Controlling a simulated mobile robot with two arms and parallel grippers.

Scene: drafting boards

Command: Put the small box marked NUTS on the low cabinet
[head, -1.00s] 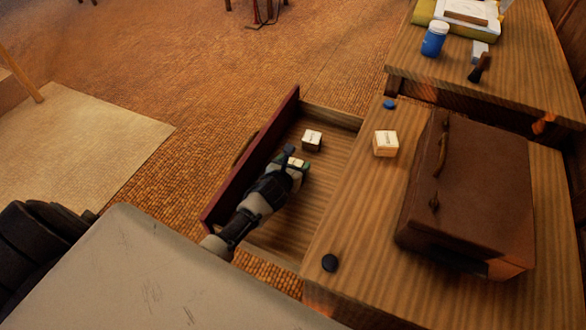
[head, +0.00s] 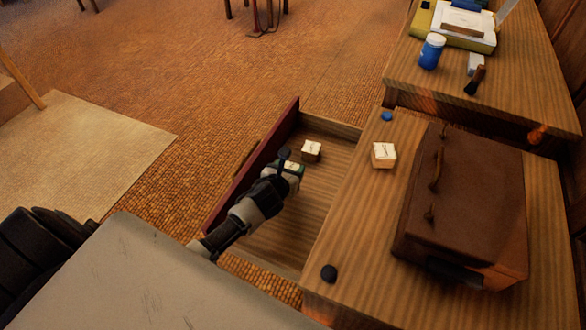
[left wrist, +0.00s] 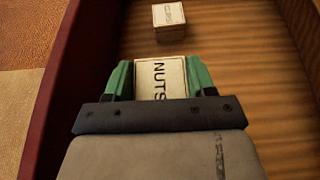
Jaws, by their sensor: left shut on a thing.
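The small box marked NUTS (left wrist: 160,78) is between the green fingers of my left gripper (left wrist: 160,82) in the left wrist view. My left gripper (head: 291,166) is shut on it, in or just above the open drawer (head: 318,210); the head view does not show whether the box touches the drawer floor. In the head view the gripper mostly hides this box. The low cabinet (head: 350,245) has a wooden top, right of the drawer. My right gripper is not in view.
Another small box (head: 311,151) stands in the drawer, also in the left wrist view (left wrist: 169,20). On the cabinet are a pale box (head: 383,155), a brown case (head: 470,205), a blue disc (head: 387,116) and a dark disc (head: 329,273).

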